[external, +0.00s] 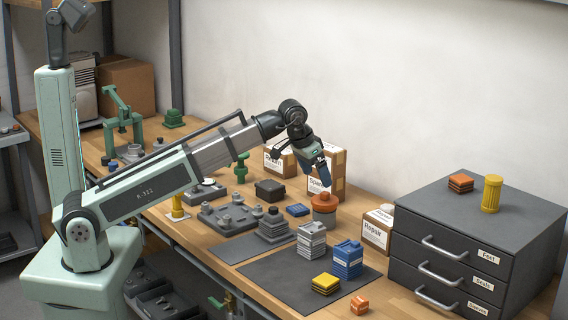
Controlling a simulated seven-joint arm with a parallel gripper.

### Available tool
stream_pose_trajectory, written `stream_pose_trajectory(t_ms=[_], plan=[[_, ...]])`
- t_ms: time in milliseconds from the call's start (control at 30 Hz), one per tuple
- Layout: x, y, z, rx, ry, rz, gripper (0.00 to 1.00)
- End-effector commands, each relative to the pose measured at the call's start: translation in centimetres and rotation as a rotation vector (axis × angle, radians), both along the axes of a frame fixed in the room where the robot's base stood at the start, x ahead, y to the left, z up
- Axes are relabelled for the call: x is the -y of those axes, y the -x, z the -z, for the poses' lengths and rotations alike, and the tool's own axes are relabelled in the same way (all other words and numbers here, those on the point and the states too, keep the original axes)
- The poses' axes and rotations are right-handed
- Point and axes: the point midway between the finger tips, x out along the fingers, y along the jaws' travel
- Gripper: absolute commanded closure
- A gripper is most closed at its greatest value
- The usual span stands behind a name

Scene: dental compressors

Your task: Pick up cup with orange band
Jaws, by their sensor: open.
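A round grey-and-orange object (324,208), with orange around its upper part, stands upright on the workbench; it is the closest match I see to the cup with orange band. My gripper (325,180) is just above it, pointing down, with dark blue fingertips. The gripper is open and appears empty. The gap between the fingers is hard to see from this side. Whether the fingertips touch the top of the object cannot be told from this view.
Cardboard boxes (332,165) stand close behind the gripper. A box labelled Repair (378,227) and a dark drawer cabinet (480,213) are to the right. Blue (348,258) and grey (312,240) blocks stand in front. The dark mat (268,278) has free room.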

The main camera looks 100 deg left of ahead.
Motion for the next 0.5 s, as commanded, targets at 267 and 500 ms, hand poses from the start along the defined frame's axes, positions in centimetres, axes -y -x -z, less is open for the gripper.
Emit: stream_pose_trajectory(t_ms=[267, 500], plan=[[-0.8, -1.2, 3.6, -0.001, 0.001, 0.001, 0.0], [-1.1, -1.7, 5.0, 0.001, 0.0, 0.001, 0.0]])
